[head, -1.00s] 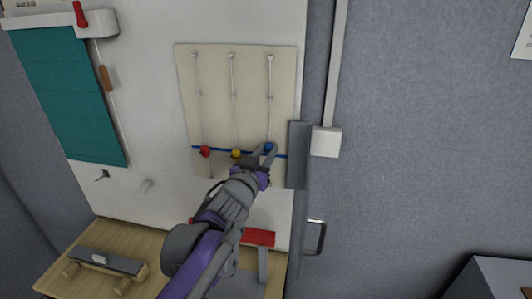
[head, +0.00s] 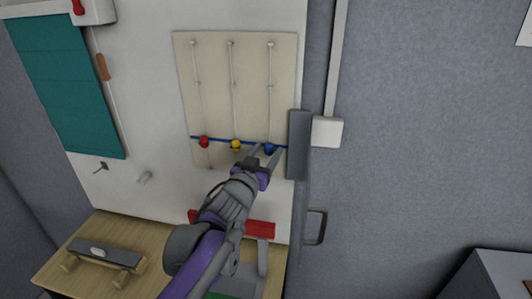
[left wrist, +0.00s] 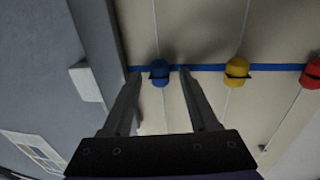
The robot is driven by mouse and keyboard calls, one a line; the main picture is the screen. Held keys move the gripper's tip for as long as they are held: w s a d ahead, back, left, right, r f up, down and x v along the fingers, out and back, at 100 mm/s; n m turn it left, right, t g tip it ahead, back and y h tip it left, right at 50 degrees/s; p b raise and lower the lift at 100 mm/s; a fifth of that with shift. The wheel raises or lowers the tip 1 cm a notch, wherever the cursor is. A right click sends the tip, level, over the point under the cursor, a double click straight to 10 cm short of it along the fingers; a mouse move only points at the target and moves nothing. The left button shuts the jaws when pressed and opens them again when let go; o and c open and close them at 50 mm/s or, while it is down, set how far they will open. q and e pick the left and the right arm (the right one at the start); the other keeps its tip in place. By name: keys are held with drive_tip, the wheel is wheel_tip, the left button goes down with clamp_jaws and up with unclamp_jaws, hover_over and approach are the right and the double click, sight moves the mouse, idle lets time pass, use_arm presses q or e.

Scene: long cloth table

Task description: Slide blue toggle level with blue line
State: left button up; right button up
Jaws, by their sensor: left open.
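The blue toggle (head: 269,148) sits on the right-hand cord of the cream panel (head: 214,80), level with the blue line (head: 220,141). In the left wrist view the blue toggle (left wrist: 159,73) lies across the blue line (left wrist: 205,68), between and just beyond my fingertips. My left gripper (head: 265,151) is open at the toggle, with a finger on each side; it also shows in the left wrist view (left wrist: 158,75). No finger clearly touches the toggle. The yellow toggle (head: 236,144) and red toggle (head: 204,142) also sit at the line. My right gripper is not in view.
A grey block (head: 298,145) stands close to the panel's right edge, with a white box (head: 327,131) beyond it. A teal blind (head: 65,90) hangs at left. A wooden shelf (head: 60,262) lies below, with a grey-topped item (head: 106,254) and a red bar (head: 260,229).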

use_arm(q)
drive_tip(key=shift+s, duration=0.1)
drive_tip(key=b+v, duration=0.1)
drive_tip(key=v, duration=0.9)
drive_tip(key=shift+s+a+b, duration=0.2)
drive_tip(key=shift+s+b, duration=0.1)
drive_tip(key=shift+b, duration=0.1)
drive_tip(key=s+a+f+n+g+y, duration=0.2)
drive_tip(key=s+a+f+g+y, duration=0.15)
drive_tip(key=a+f, duration=0.35)
drive_tip(key=s+a+f+n+g+y, duration=0.25)
drive_tip(key=s+a+f, duration=0.3)
drive_tip(key=f, duration=0.35)
drive_tip(key=s+a+f+g+p, duration=0.1)
drive_tip(key=s+f+g, duration=0.4)
drive_tip(key=s+f, duration=0.8)
drive_tip(key=shift+s+f+g, duration=0.25)
drive_tip(key=shift+s+g, duration=0.05)
drive_tip(key=shift+s, duration=0.4)
